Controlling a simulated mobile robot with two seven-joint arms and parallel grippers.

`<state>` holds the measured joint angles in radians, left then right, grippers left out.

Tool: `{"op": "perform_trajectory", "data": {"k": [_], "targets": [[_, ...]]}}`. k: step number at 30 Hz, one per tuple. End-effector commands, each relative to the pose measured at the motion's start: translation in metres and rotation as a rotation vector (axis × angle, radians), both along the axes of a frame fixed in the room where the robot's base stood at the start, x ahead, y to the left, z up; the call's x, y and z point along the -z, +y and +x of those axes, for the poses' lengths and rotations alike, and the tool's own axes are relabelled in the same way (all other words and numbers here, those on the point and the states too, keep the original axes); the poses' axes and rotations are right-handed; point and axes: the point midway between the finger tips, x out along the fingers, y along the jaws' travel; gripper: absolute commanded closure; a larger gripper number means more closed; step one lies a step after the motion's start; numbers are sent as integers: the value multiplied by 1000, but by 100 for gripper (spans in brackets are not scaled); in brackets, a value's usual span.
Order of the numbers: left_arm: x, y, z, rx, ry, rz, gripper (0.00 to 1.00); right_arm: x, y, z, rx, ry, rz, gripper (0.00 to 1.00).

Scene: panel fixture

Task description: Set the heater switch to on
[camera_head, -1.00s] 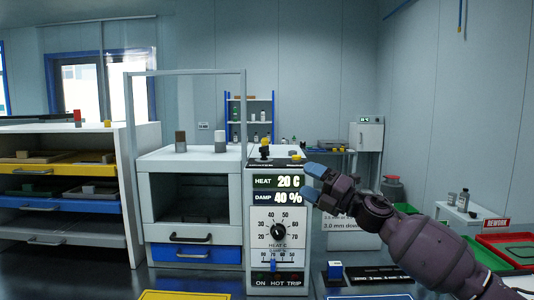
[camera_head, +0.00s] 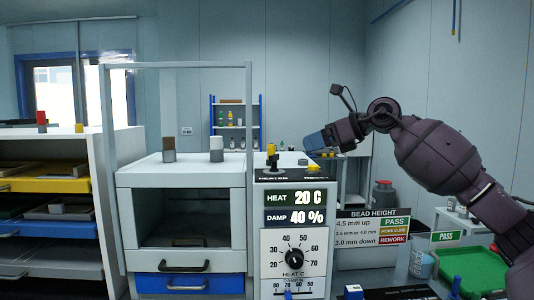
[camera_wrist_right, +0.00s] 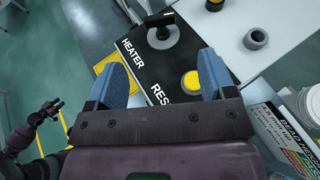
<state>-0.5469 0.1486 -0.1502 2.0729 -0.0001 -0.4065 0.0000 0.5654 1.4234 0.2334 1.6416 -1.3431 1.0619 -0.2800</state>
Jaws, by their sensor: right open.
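In the right wrist view the switch (camera_wrist_right: 161,33) is a black lever on a round base beside the HEATER lettering. I cannot tell its setting. My right gripper (camera_head: 316,140) is above and to the right of the switch in the head view. In the wrist view its two blue fingers (camera_wrist_right: 164,80) are wide apart and empty, with the switch beyond them. A yellow reset button (camera_wrist_right: 190,82) lies between the fingertips in that picture.
A bead height sign (camera_head: 372,226) and green tray (camera_head: 470,268) are at right. A grey ring (camera_wrist_right: 256,39) lies near the switch.

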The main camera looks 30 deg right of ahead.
Motion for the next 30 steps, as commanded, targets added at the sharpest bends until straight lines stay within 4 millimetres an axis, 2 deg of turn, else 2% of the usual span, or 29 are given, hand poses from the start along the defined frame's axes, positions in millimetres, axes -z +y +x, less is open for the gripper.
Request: {"op": "perform_trajectory", "data": {"k": [5,12,24,30], "targets": [[7,2,-9,-5,22,1,57,3,3,5,-1,1,0,23],[15,3,-17,-8,41,1,57,14,16,27,-4,1,2,23],[13,0,-6,-1,24,0,57,36,42,72,-2,2,3,23],[13,0,-5,0,23,0,57,42,49,84,-1,2,2,23]]}}
